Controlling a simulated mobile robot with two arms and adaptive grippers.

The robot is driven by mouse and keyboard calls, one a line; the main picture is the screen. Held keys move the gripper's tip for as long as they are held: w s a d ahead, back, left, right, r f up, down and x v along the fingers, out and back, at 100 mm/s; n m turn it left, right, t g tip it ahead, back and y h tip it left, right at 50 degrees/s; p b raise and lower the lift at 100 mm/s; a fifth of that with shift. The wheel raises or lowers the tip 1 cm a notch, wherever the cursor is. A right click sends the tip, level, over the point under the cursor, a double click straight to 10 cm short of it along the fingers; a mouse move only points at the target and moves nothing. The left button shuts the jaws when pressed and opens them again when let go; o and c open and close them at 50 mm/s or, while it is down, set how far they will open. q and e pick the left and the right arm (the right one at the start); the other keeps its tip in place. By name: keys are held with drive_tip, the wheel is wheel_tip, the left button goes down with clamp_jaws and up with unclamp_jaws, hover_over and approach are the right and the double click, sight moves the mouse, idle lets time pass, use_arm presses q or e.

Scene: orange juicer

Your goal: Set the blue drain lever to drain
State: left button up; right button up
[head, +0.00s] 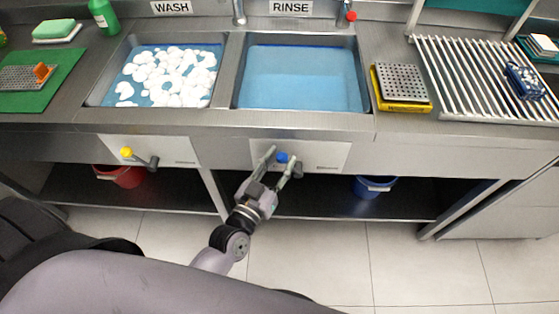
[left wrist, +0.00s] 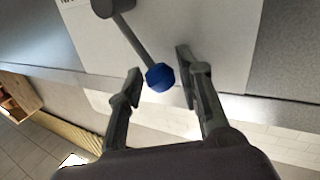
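The blue drain lever (head: 282,158) is on the white panel (head: 327,157) below the rinse basin. In the left wrist view its blue knob (left wrist: 160,77) sits at the end of a grey rod (left wrist: 132,40) that runs from a dark pivot. My left gripper (head: 277,160) is open, with one finger on each side of the knob; in the left wrist view the fingertips (left wrist: 160,72) stand apart from it with gaps showing. The panel's lettering is too small to read. My right gripper is not in view.
The rinse basin (head: 300,105) holds blue water; the wash basin (head: 102,95) holds foam. A yellow-knobbed lever (head: 127,152) is on the left panel. A blue bucket (head: 374,187) and a red bucket (head: 122,177) stand on the shelf below. The floor in front is clear.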

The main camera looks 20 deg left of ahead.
use_arm(q)
clamp_jaws()
idle(0.4)
